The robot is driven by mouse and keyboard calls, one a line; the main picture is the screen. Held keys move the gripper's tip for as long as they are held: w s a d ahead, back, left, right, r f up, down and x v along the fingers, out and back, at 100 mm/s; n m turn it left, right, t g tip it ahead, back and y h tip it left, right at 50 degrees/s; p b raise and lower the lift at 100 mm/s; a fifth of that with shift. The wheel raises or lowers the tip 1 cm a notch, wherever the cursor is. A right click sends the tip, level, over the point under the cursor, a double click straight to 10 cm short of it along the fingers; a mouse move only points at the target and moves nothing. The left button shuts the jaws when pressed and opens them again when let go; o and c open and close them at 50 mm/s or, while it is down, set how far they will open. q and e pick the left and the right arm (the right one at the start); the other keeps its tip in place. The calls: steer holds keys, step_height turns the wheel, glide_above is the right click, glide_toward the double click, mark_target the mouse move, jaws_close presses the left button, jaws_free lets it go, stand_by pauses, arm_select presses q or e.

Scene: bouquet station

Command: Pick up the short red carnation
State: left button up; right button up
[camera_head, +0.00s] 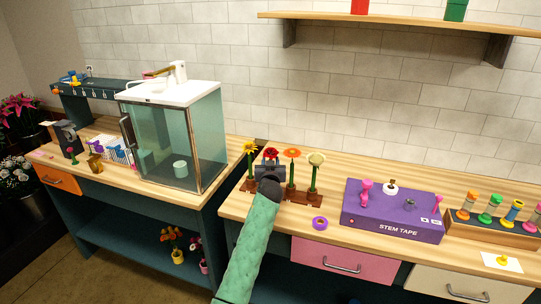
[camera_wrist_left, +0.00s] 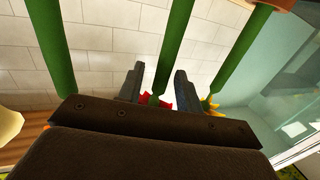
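The red carnation (camera_head: 271,153) stands in the brown flower rack (camera_head: 248,186) on the right-hand counter, between a yellow flower (camera_head: 250,147) and an orange flower (camera_head: 292,153). My left gripper (camera_head: 270,166) is in front of it, just below its bloom, and hides most of its stem. In the left wrist view, the two fingers of my left gripper (camera_wrist_left: 158,88) are apart, with a green stem (camera_wrist_left: 172,45) between them. Gaps show beside the stem. Red petals (camera_wrist_left: 146,99) show near the fingertips. My right gripper is not in view.
A cream flower (camera_head: 316,158) stands at the rack's right end. A purple tape ring (camera_head: 319,223) and a purple stem tape box (camera_head: 393,212) lie to the right. A glass cabinet (camera_head: 175,135) stands left. Neighbouring stems (camera_wrist_left: 52,45) pass close beside my left gripper.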

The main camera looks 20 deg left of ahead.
mark_target(271, 146)
arm_select(q)
steer(key=shift+r, duration=0.1)
steer(key=shift+c, duration=0.4)
jaws_close()
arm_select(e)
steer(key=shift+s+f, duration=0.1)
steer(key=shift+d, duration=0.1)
